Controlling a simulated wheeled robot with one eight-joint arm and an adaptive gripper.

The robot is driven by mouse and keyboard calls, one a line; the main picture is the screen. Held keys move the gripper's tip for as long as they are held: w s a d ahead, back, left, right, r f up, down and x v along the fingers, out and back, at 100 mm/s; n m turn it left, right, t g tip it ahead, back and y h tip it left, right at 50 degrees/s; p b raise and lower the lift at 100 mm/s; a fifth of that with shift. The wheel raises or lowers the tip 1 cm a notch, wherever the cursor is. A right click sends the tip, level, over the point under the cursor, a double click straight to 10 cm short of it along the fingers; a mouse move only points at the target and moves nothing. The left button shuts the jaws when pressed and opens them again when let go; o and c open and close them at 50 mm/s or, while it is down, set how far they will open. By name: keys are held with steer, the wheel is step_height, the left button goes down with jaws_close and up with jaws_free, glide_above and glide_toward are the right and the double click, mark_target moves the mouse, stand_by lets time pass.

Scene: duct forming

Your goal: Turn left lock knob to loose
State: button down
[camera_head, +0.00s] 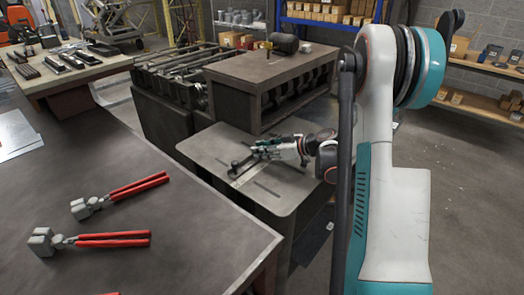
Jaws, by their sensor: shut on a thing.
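My gripper (265,151) is small and far off in the head view, reaching from the right over a grey metal plate (213,147). Its fingers are at a small dark lock knob (242,163) on that plate, and they appear closed around part of it. The fingers hide much of the knob, so its turn position cannot be told.
A dark workbench (85,185) with red-handled seaming pliers (110,239) fills the left front. A brown box-like stand (268,80) rises behind the plate. My arm covers the right side. Shelves (330,25) stand at the back wall.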

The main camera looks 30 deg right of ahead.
steer(key=c, duration=1.7)
jaws_free()
steer(key=shift+s+a+m+t+h, duration=0.1)
steer(key=shift+a+m+t+h, duration=0.15)
steer(key=shift+m+t+h, duration=0.7)
steer(key=shift+s+d+r+m+h, duration=0.1)
steer(key=shift+s+m+h, duration=0.05)
steer(key=shift+m+h, duration=0.4)
steer(key=p+v, duration=0.4)
steer(key=v, duration=0.9)
steer(key=shift+d+r, duration=0.15)
steer(key=shift+r, duration=0.05)
steer(key=w+a+r+t+h, duration=0.1)
steer(key=w+a+r+t, duration=0.1)
steer(key=r, duration=0.7)
steer(key=w+a+r+m+t+h+b, duration=0.1)
steer(key=w+a+r+t, duration=0.2)
steer(key=r, duration=0.6)
steer(key=w+a+r+m+t+h+b, duration=0.1)
steer(key=w+a+r+t+h, duration=0.1)
steer(key=w+r, duration=0.3)
steer(key=shift+a+r, duration=0.3)
steer(key=shift+r, duration=1.65)
